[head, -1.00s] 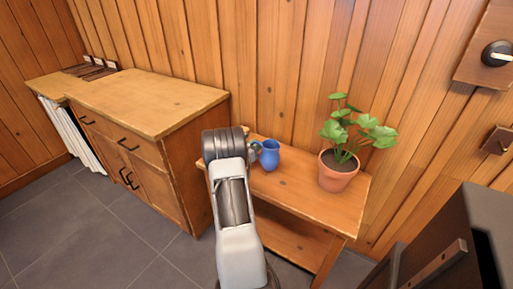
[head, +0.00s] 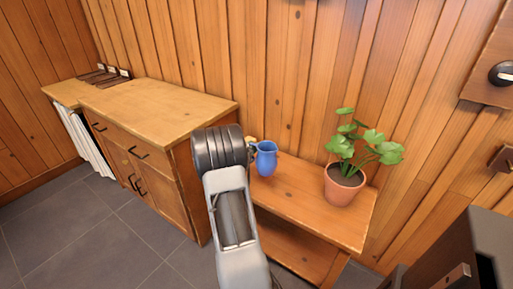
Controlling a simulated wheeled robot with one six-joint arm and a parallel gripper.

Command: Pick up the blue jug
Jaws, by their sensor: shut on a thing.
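The blue jug (head: 266,159) is upright above the left part of the small wooden table, beside my arm. My gripper (head: 252,147) is at the jug's upper left side, around where its handle is, and is shut on it. The fingers are small and mostly hidden behind my arm's dark wrist joint, so the exact grip does not show. The jug seems to be slightly above the table top (head: 310,209), though the gap under it is hard to see.
A potted plant (head: 345,186) in a terracotta pot stands on the table, right of the jug. A wooden cabinet (head: 165,115) stands to the left. A plank wall is close behind. A dark object (head: 480,250) stands at the lower right.

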